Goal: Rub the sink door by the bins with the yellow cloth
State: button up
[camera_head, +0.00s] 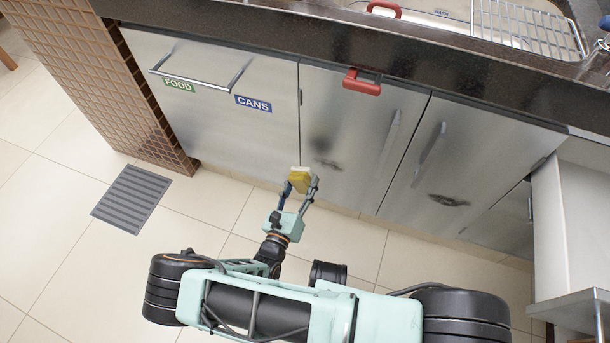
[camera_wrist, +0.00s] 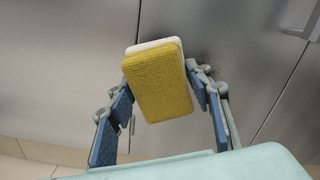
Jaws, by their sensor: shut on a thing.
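The yellow cloth (camera_head: 300,179) is a small block-like pad with a pale backing. My gripper (camera_head: 301,183) is shut on it, with one finger on each side. In the wrist view the yellow cloth (camera_wrist: 160,84) is held between the two blue fingers of my gripper (camera_wrist: 160,95), its pale side toward the steel front. The sink door by the bins (camera_head: 340,130) is a steel panel right of the bin front, with dark smudges low on it. The cloth is near its lower left; I cannot tell whether it touches.
The bin front (camera_head: 215,110) has FOOD and CANS labels and a bar handle. A red clip (camera_head: 361,82) hangs at the door's top. Another smudged door (camera_head: 450,165) stands right. A floor grate (camera_head: 131,198) lies left.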

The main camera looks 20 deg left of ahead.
jog(key=shift+s, duration=0.25)
jog(key=shift+s+a, duration=0.1)
jog(key=shift+s, duration=1.3)
jog(key=shift+s, duration=0.1)
